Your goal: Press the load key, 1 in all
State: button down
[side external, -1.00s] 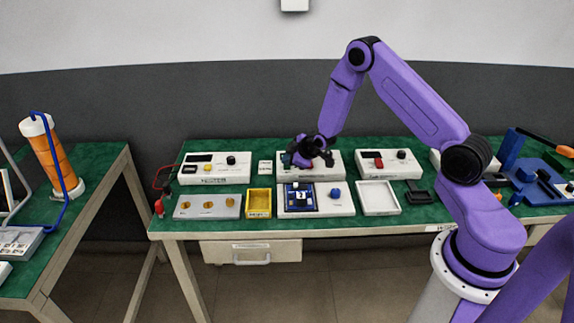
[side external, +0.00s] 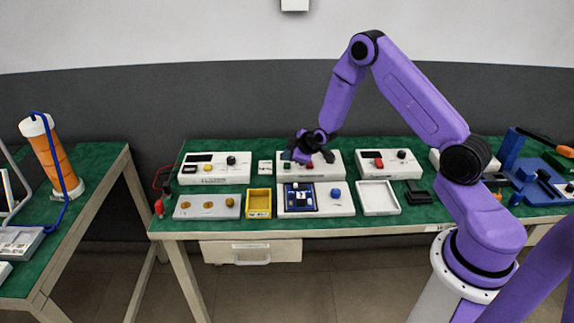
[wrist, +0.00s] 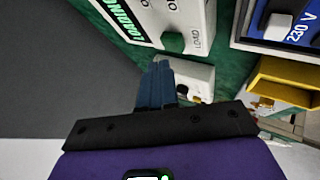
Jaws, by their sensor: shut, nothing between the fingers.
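A white box (side external: 325,171) stands in the middle of the back row on the green bench. In the wrist view the box (wrist: 190,12) carries a green key (wrist: 172,42) beside the printed word LOAD. A display (wrist: 122,18) on it shows green lettering that reads LOADING. My gripper (wrist: 160,64) is shut and empty, fingertips close to the green key. I cannot tell whether they touch it. In the side view my gripper (side external: 303,161) hangs over the box and hides part of its top.
A blue panel unit (side external: 301,197), a yellow tray (side external: 259,203) and a white tray (side external: 378,198) stand in the front row. A small white box (side external: 265,167) is left of the key's box. White boxes (side external: 215,174) (side external: 389,168) flank these.

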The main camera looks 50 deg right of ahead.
aim_at(288, 166)
jog(key=shift+r, duration=2.5)
jog(key=shift+a, duration=0.1)
jog(key=s+a+r+n+g+y, duration=0.15)
jog(key=s+a+r, duration=0.25)
jog(key=s+a, duration=0.45)
jog(key=s+a+r+g+y, duration=0.1)
jog(key=s+a+r+g, duration=0.25)
jog(key=s+a, duration=0.5)
jog(key=s+r+n+g+h, duration=0.1)
jog(key=s+r+g, duration=0.1)
jog(key=s, duration=1)
jog(key=s+r+n+g, duration=0.1)
jog(key=s+r, duration=0.3)
jog(key=s, duration=0.9)
jog(key=shift+s+r+n+g+h, duration=0.2)
jog(key=shift+r+n+g+h, duration=0.15)
jog(key=shift+g, duration=0.15)
